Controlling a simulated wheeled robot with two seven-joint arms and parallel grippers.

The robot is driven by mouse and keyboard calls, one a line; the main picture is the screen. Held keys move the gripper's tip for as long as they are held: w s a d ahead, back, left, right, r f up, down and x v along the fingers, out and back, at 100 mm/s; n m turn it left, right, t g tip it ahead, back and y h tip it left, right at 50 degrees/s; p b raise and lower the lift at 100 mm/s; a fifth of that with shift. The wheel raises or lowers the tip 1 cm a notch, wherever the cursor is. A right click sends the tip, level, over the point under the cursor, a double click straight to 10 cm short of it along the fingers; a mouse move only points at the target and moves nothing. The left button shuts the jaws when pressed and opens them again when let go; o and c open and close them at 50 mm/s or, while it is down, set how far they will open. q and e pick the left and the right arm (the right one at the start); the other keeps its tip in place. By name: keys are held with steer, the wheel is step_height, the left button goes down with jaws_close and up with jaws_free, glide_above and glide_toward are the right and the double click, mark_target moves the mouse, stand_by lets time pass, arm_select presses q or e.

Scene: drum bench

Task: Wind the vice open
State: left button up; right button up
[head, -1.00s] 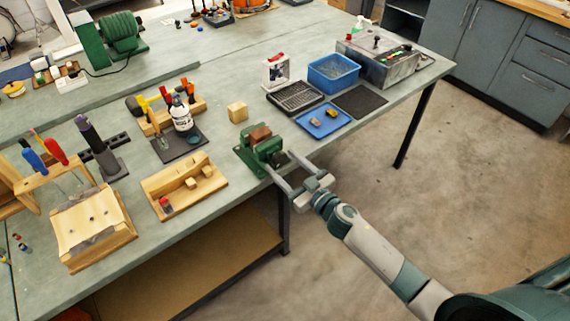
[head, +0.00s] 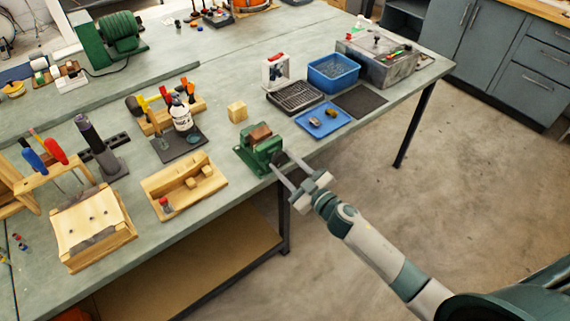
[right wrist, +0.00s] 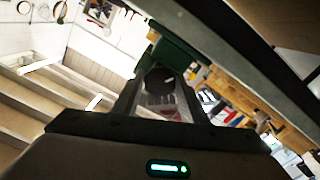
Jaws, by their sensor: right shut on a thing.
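The green vice (head: 256,150) is at the front edge of the bench in the head view, with a brown block (head: 260,131) at its jaws. Its green body also shows in the right wrist view (right wrist: 176,52). My right gripper (head: 282,166) reaches the vice's front from the lower right. Its fingers are shut on the vice's dark round handle (right wrist: 158,82), which sits between the fingertips in the right wrist view. The fingers partly hide the handle in the head view. My left gripper is not in view.
A pale wooden cube (head: 237,111) stands behind the vice. A wooden tray (head: 184,187) lies to its left, and a blue tray with small parts (head: 323,121) to its right. Open floor lies in front of the bench, with a bench leg (head: 284,222) below the vice.

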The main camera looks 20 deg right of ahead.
steer(key=n, duration=0.7)
steer(key=shift+r, duration=0.1)
steer(key=n, duration=0.4)
steer(key=shift+b, duration=0.3)
steer(key=n, duration=0.3)
steer(key=shift+d+r+n, duration=0.1)
steer(key=shift+n, duration=0.2)
steer(key=n, duration=0.6)
steer(key=shift+r, duration=0.15)
steer(key=n, duration=0.6)
steer(key=shift+r, duration=0.1)
steer(key=o, duration=1)
steer(key=shift+w, duration=0.1)
steer(key=shift+o, duration=0.2)
steer(key=shift+a, duration=0.2)
